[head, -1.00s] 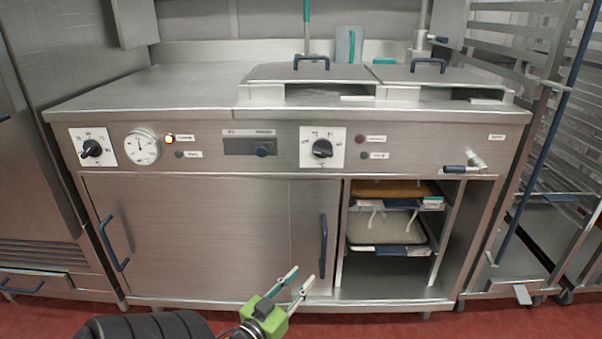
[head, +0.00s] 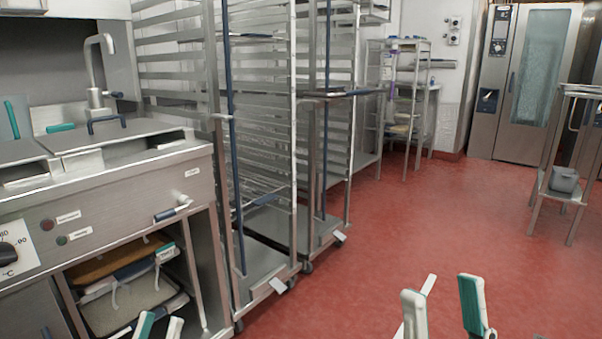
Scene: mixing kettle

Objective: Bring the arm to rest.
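My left gripper (head: 160,327) shows at the bottom edge, in front of the steel kettle unit (head: 118,205). Only its fingertips are in view, a little apart with nothing seen between them. My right gripper (head: 443,308) is at the bottom right over the red floor. Its fingers are wide apart and empty, with teal and white tips. Both grippers' bodies and arms are cut off by the lower edge. Neither gripper appears to touch anything.
Tall rack trolleys (head: 263,150) stand right of the kettle unit. A shelf rack (head: 400,100) and a large oven (head: 520,80) are at the back. A steel stand (head: 578,140) is at the right. The red floor (head: 410,230) between is clear.

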